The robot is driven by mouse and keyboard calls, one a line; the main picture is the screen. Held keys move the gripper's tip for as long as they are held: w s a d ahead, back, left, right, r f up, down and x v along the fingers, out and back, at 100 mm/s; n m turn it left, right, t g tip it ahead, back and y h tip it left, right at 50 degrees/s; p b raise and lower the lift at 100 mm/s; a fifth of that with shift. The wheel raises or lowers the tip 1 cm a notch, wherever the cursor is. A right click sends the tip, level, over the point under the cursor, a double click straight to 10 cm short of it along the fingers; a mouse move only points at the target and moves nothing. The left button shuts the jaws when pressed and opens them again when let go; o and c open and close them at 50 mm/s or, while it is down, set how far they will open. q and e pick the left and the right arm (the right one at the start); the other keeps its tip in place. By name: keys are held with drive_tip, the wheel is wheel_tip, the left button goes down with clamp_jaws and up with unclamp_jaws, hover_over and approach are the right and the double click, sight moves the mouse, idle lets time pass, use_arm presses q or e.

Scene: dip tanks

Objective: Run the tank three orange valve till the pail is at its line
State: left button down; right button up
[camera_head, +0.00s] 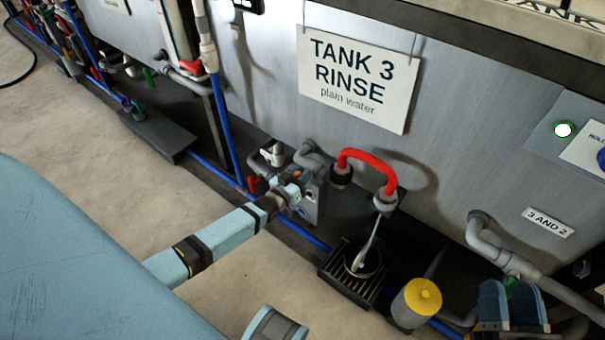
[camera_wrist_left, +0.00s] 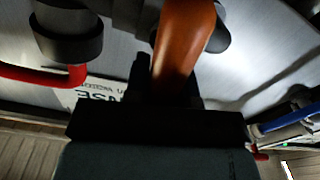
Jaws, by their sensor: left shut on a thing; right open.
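My left gripper (camera_head: 284,195) is shut on the orange valve handle, at the grey valve (camera_head: 312,200) below the Tank 3 sign. The left wrist view shows the orange handle (camera_wrist_left: 182,50) between the dark fingers. A red hose (camera_head: 367,157) arches from the piping to a downward grey spout (camera_head: 385,202). A pale streak (camera_head: 368,243) runs from the spout into a dark round opening, which looks like the pail (camera_head: 374,273), on a black grate. Its line and level cannot be made out. My right gripper (camera_head: 510,306) appears open and empty at the lower right.
The Tank 3 Rinse sign (camera_head: 355,80) hangs on the metal tank wall. A yellow-capped cylinder (camera_head: 418,302) stands right of the grate. Grey pipes (camera_head: 500,255) run below the "3 and 2" label (camera_head: 547,222). Bare floor (camera_head: 225,290) lies in front.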

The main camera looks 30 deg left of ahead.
use_arm(q)
drive_tip(key=shift+a+n, duration=0.1)
drive_tip(key=shift+n, duration=0.3)
drive_tip(key=shift+a+f+n, duration=0.15)
drive_tip(key=shift+a+n, duration=0.05)
drive_tip(key=shift+n, duration=0.8)
drive_tip(key=shift+a+f+n, duration=0.1)
drive_tip(key=shift+a+n, duration=0.1)
drive_tip(key=shift+n, duration=0.8)
use_arm(e)
drive_tip(key=shift+d+f, duration=0.1)
drive_tip(key=shift+f, duration=0.35)
drive_tip(key=shift+w+r, duration=0.1)
drive_tip(key=shift+r, duration=0.15)
use_arm(q)
drive_tip(key=c, duration=1)
unclamp_jaws()
drive_tip(key=shift+o, duration=0.2)
drive_tip(key=shift+s, duration=0.1)
drive_tip(key=s+a+p, duration=0.1)
drive_tip(key=s+p, duration=0.3)
drive_tip(key=s, duration=0.9)
drive_tip(key=shift+s, duration=0.3)
use_arm(e)
wheel_tip(320, 180, down, 7)
drive_tip(key=d+g+h, duration=0.2)
drive_tip(key=g+h, duration=0.1)
